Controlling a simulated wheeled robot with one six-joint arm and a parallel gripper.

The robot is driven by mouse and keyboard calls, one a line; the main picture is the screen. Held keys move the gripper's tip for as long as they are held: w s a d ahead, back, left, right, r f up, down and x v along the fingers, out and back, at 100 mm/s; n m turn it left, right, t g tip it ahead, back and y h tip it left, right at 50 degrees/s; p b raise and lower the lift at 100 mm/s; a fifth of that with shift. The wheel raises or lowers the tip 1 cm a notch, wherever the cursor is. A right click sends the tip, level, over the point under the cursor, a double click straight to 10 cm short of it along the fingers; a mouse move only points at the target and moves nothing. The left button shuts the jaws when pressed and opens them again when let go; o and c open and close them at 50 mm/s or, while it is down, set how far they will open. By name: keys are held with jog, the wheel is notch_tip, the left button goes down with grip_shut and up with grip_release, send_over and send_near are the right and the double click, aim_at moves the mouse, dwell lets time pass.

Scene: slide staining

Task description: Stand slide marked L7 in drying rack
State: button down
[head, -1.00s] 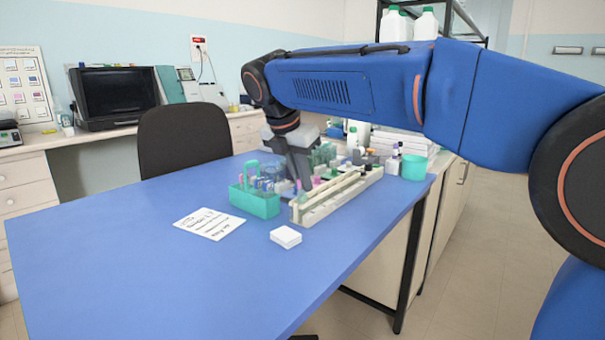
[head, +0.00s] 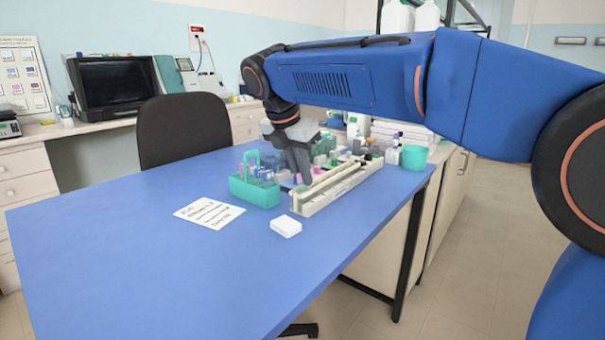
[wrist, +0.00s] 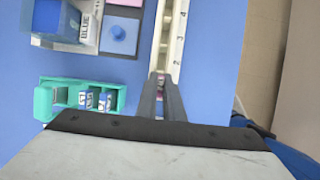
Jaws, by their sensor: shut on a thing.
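My gripper (wrist: 165,92) points down, its fingers together at the near end of the long cream drying rack (wrist: 172,38), which has numbered slots. In the head view my gripper (head: 301,180) is low, at the left side of the rack (head: 340,187). It is shut on a thin slide, mostly hidden between the fingers; I cannot read its mark or tell whether it touches a slot. A teal staining carrier (head: 255,194) with an upright handle stands left of the rack. It holds several slides with labelled ends (wrist: 95,99).
A white sheet with writing (head: 209,213) and a small white box (head: 286,226) lie on the blue table in front. Bottles and small containers crowd the area behind the rack. A teal cup (head: 414,158) stands at the right edge. The table's front left is clear.

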jog(key=shift+f, duration=0.35)
dwell(0.3)
jog(key=c, duration=1.8)
grip_release()
jog(key=v, duration=1.7)
jog(key=shift+s+r, duration=0.15)
jog(key=shift+d, duration=0.1)
